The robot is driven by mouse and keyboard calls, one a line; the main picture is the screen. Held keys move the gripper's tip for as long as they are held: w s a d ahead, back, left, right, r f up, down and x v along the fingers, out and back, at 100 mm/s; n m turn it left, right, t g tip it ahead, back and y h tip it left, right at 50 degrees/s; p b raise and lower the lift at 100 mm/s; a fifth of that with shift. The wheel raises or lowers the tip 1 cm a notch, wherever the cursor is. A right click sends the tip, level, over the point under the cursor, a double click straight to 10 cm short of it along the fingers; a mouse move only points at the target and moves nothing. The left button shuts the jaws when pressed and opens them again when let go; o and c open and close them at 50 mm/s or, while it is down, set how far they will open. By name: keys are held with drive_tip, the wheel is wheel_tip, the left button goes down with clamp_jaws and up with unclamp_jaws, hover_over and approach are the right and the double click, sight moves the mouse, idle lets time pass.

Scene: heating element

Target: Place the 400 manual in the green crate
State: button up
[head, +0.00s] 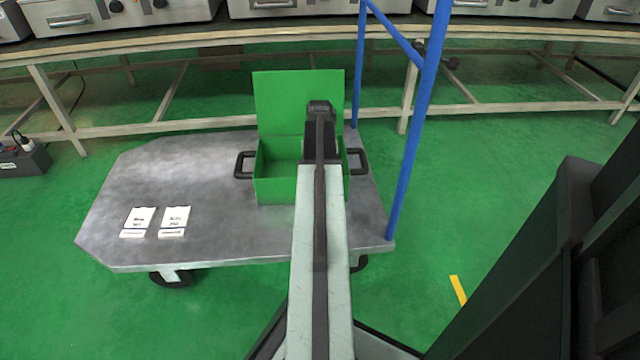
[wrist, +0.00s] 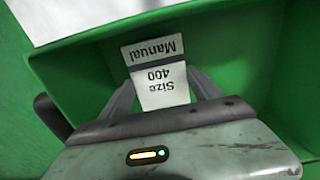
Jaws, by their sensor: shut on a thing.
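In the wrist view my gripper (wrist: 160,94) is shut on the 400 manual (wrist: 158,75), a white booklet that reads "Manual Size 400", upside down in this view. The manual is over the inside of the green crate (wrist: 85,68); I cannot tell whether it touches the crate floor. In the head view the open green crate (head: 272,186) stands on a grey cart with its lid (head: 290,95) up at the back. My arm reaches over the crate there and hides the manual and the gripper's fingers.
Two other white manuals (head: 137,221) and (head: 174,221) lie on the left part of the cart top (head: 150,180). A blue frame (head: 415,130) rises at the cart's right side. A long bench (head: 180,42) with metal appliances runs along the back.

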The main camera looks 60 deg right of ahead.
wheel_tip(320, 180, down, 2)
drive_tip(key=shift+f+b, duration=0.25)
drive_tip(key=shift+b, duration=0.25)
drive_tip(key=shift+r, duration=0.25)
drive_tip(key=shift+f, duration=0.15)
drive_tip(key=o, duration=1.4)
wheel_tip(320, 180, up, 12)
drive_tip(key=p, duration=1.2)
drive_tip(key=shift+p, duration=0.3)
